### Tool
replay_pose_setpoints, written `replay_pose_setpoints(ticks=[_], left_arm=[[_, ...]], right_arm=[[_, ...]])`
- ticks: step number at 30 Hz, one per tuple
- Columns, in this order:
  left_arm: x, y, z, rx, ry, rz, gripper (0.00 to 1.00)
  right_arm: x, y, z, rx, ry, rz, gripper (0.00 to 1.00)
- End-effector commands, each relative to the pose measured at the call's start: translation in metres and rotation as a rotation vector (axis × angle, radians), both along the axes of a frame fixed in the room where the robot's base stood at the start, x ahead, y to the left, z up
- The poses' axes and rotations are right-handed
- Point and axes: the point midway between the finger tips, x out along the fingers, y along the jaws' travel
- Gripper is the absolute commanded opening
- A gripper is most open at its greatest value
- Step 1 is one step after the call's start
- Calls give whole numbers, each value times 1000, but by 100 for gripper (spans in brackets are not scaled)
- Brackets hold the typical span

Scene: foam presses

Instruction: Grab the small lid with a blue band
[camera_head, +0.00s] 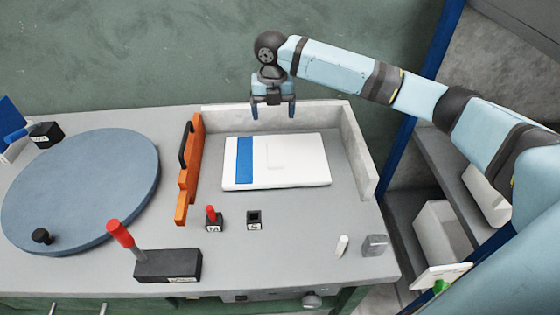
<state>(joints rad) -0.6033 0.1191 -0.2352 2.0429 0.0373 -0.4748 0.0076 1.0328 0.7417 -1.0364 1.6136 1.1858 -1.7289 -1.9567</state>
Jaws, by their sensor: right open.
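A white rectangular lid (300,162) with a blue band (244,160) near its left end lies flat on the grey worktop. A faint raised square shows at its middle. My right gripper (273,113) hangs above the lid's far edge, close to the back wall of the worktop. Its fingers point down and are apart, with nothing between them. It appears clear of the lid. My left gripper is not in the head view.
An orange guide (189,172) with a black handle stands left of the lid. A round blue-grey disc (85,190) lies further left. A red-knobbed lever (120,234) and small black switches (254,219) are in front. A low grey wall (358,150) bounds the right.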

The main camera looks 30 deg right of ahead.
Motion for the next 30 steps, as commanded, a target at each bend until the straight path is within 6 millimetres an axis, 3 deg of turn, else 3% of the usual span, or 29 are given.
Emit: replay_pose_setpoints(ticks=[13, 23, 30], left_arm=[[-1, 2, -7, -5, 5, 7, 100], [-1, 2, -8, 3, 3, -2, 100], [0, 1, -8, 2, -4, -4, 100]], right_arm=[[-1, 0, -74, 0, 0, -1, 83], [-1, 0, -97, 1, 0, -1, 83], [-4, -2, -132, 0, 0, -1, 83]])
